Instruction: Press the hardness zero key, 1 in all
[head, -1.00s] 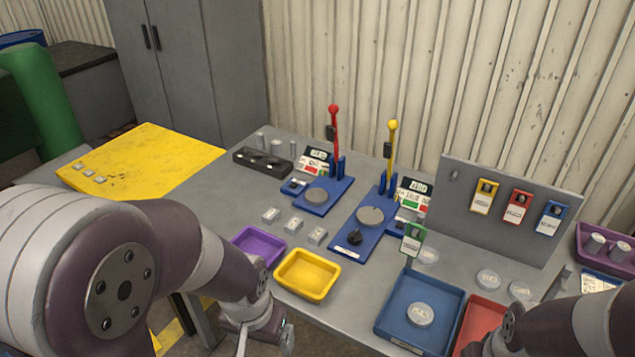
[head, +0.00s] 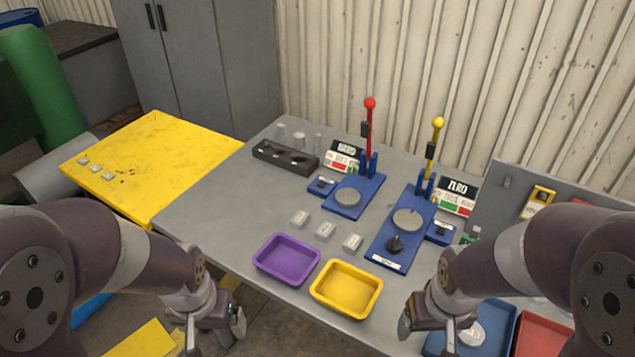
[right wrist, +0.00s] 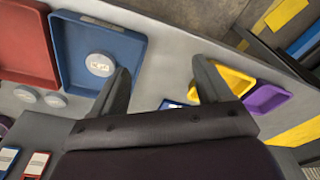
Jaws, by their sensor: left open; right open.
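Two blue test stands stand on the grey bench. The red-lever stand (head: 367,188) has a dark display (head: 346,150) that seems to read "HARD", and a small blue key box (head: 323,185) at its left. The yellow-lever stand (head: 385,243) has a display (head: 459,187) that seems to read "ZERO", and a small blue box (head: 440,233) at its right. The small key labels are unreadable. My left gripper (head: 214,332) is open and empty, off the bench's front edge. My right gripper (head: 428,326) is open near the front edge, apart from both stands; its fingers show in the right wrist view (right wrist: 162,85).
A purple tray (head: 287,277) and a yellow tray (head: 371,310) lie at the front edge, with several small blocks (head: 325,231) behind. A blue tray (head: 508,318) and a red tray (head: 540,335) are at right. The upright levers and tag board (head: 500,205) rise above the bench.

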